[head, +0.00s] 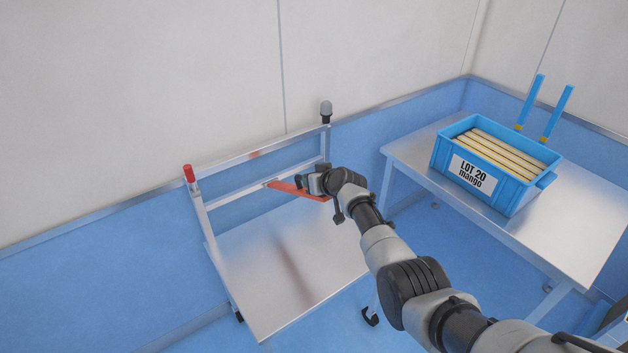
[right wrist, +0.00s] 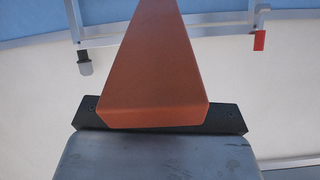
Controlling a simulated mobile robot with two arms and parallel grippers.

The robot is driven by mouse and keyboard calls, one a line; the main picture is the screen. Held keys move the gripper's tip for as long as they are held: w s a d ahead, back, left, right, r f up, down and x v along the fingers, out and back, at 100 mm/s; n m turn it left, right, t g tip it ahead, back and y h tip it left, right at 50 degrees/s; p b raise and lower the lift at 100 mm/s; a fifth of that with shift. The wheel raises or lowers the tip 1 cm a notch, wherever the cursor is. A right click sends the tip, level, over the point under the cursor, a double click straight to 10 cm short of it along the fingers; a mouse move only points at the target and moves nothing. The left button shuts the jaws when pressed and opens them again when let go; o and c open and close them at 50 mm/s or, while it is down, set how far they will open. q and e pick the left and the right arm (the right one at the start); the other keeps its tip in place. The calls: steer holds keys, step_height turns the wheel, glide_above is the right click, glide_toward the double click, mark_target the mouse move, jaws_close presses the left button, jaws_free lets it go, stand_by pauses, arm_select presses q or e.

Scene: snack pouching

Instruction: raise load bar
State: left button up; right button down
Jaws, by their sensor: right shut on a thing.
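The load bar (head: 292,189) is a flat orange-red bar on the upright frame of a metal cart. Its far end reaches the frame's lower rail, and its near end is at my right gripper (head: 318,184). In the right wrist view the bar (right wrist: 153,65) fills the middle and narrows away from the camera. My right gripper (right wrist: 160,117) is shut on its near end; its black jaw shows on both sides of the bar. The bar is above the cart's deck (head: 290,265) and apart from it. My left gripper is in neither view.
The cart frame has a red-capped post (head: 189,174) at left and a grey-capped post (head: 326,110) at right. A table (head: 590,225) at right bears a blue crate (head: 517,193) labelled LOT 20 mango, holding several pale slabs. The cart deck is bare.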

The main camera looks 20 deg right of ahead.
mark_target(329, 199)
steer(key=shift+a+r, duration=0.15)
steer(key=c, duration=1.2)
jaws_free()
steer(key=shift+o, duration=0.7)
steer(key=shift+a, duration=0.15)
steer(key=shift+s+d, duration=0.25)
steer(key=shift+d, duration=0.05)
steer(key=p+v, duration=0.1)
steer(key=v, duration=0.7)
steer(key=shift+s+r, duration=0.2)
steer(key=shift+s, duration=0.1)
steer(key=shift+s+d+r, duration=0.1)
steer(key=shift+s+r, duration=0.3)
steer(key=shift+s, duration=0.2)
